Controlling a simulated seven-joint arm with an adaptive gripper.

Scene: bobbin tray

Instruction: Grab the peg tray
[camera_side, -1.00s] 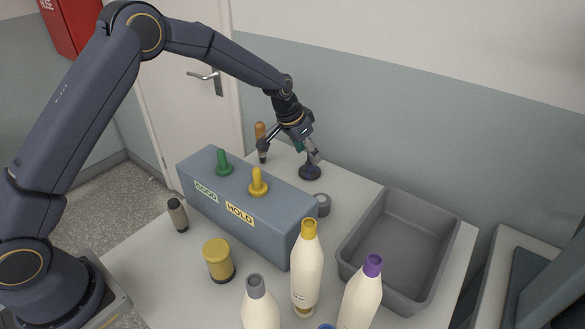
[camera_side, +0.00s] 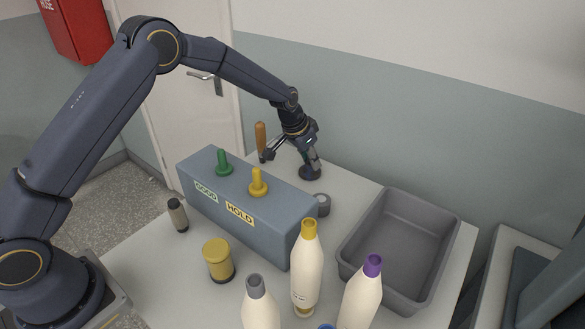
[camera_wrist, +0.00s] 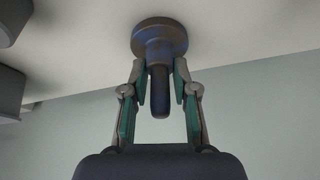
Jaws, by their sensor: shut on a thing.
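A dark blue round base with a short upright peg, the likely peg tray (camera_side: 310,174), stands at the back of the table in the side view. In the wrist view its round base (camera_wrist: 160,33) and slim peg (camera_wrist: 160,92) show clearly. My gripper (camera_side: 311,160) is low over it. In the wrist view my gripper (camera_wrist: 161,68) has one finger on each side of the peg, close under the base as pictured, and is shut on it. The base appears to rest on the table.
A grey block (camera_side: 285,235) marked GOOD and HOLD, with a green peg (camera_side: 223,163) and a yellow peg (camera_side: 258,183), stands in front. An orange-handled item (camera_side: 261,137) is left of my gripper. A grey bin (camera_side: 447,255), bottles (camera_side: 307,265) and a yellow jar (camera_side: 217,260) stand nearby.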

